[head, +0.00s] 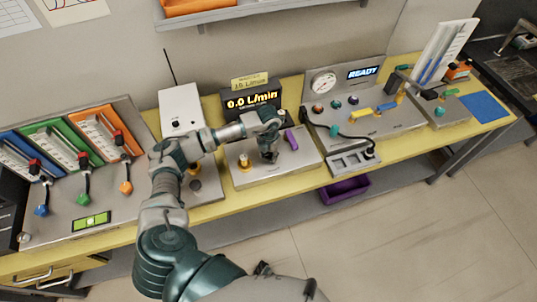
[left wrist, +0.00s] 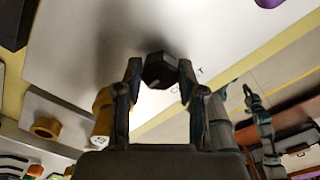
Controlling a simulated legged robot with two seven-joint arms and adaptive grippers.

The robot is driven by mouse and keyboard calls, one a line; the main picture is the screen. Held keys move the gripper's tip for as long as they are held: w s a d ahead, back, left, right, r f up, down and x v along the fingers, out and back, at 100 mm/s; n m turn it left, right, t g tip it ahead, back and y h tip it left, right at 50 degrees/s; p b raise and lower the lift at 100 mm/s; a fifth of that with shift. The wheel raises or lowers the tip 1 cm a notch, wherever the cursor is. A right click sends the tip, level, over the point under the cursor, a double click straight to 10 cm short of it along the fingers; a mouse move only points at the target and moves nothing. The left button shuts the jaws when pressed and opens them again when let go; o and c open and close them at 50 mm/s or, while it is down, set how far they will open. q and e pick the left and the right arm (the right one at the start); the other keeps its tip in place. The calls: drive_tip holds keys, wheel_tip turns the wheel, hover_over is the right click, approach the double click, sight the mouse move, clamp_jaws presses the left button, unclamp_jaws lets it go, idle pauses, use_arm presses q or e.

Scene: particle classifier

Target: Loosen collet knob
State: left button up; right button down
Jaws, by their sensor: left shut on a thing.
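The collet knob (left wrist: 160,70) is a dark, faceted knob on the pale plate in the left wrist view. My left gripper (left wrist: 160,82) is shut on it, with one finger on each side. In the head view my left gripper (head: 270,153) points down at the middle of the light grey plate (head: 305,161), and its fingers mostly hide the knob. Part of what looks like my right arm shows at the right of the left wrist view; its finger state is unclear.
On the same plate, a yellow knob (head: 244,162) stands left of my gripper and a purple piece (head: 291,139) lies right. A flow display (head: 252,101) reading 0.0 L/min stands behind. A gauge panel (head: 345,85) stands right, with a black hose in front.

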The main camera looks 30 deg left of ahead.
sight(269, 154)
use_arm(q)
drive_tip(key=shift+w+a+r, duration=0.1)
drive_tip(key=shift+w+r, duration=0.05)
drive_tip(key=shift+w, duration=0.05)
drive_tip(key=o, duration=1.1)
drive_tip(key=shift+c, duration=0.2)
drive_tip(key=shift+o, duration=0.4)
wheel_tip(269, 154, up, 12)
drive_tip(key=shift+f, duration=0.2)
